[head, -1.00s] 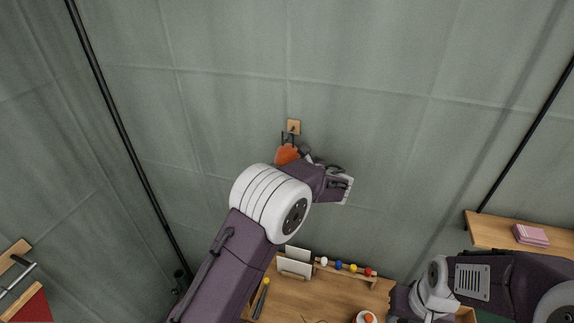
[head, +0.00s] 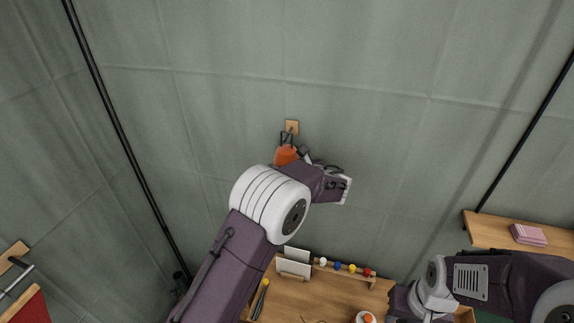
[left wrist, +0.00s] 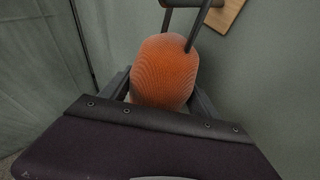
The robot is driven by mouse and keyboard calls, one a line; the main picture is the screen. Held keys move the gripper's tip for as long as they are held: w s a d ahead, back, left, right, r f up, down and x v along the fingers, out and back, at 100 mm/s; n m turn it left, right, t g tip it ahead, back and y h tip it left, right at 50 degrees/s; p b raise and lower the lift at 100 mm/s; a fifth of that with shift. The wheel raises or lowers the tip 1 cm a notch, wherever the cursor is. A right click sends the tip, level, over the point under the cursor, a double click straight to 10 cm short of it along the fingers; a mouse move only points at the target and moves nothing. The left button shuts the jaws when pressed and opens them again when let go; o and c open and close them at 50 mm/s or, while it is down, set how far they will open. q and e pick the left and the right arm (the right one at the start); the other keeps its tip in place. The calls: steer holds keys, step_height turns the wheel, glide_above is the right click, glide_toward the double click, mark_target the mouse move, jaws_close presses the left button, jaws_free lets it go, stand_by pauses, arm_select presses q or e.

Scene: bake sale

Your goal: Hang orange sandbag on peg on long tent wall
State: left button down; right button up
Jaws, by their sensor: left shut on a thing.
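The orange sandbag (head: 286,155) is up against the green-grey tent wall (head: 370,110), partly hidden by my left wrist. It fills the middle of the left wrist view (left wrist: 165,72), with its dark handle loop rising from its top. My left gripper (head: 298,153) is shut on the sandbag. A wooden plate with the peg (head: 292,127) is fixed on the wall just above the bag. The handle reaches up to the plate; I cannot tell whether it is over the peg. The plate's corner shows in the left wrist view (left wrist: 224,14). My right gripper is not clearly seen.
Below is a wooden table (head: 325,297) with white cards in a holder (head: 295,262) and a rack of coloured knobs (head: 345,269). A shelf at the right (head: 485,232) holds pink napkins (head: 528,235). Black tent poles stand left and right. The wall around the peg is clear.

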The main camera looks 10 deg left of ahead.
arm_select(q)
steer(key=shift+f+b, duration=0.25)
steer(key=shift+b, duration=0.05)
stand_by(0.4)
steer(key=shift+c, duration=0.9)
jaws_free()
steer(key=shift+o, duration=0.5)
steer(key=shift+s+r, duration=0.1)
steer(key=shift+s, duration=0.1)
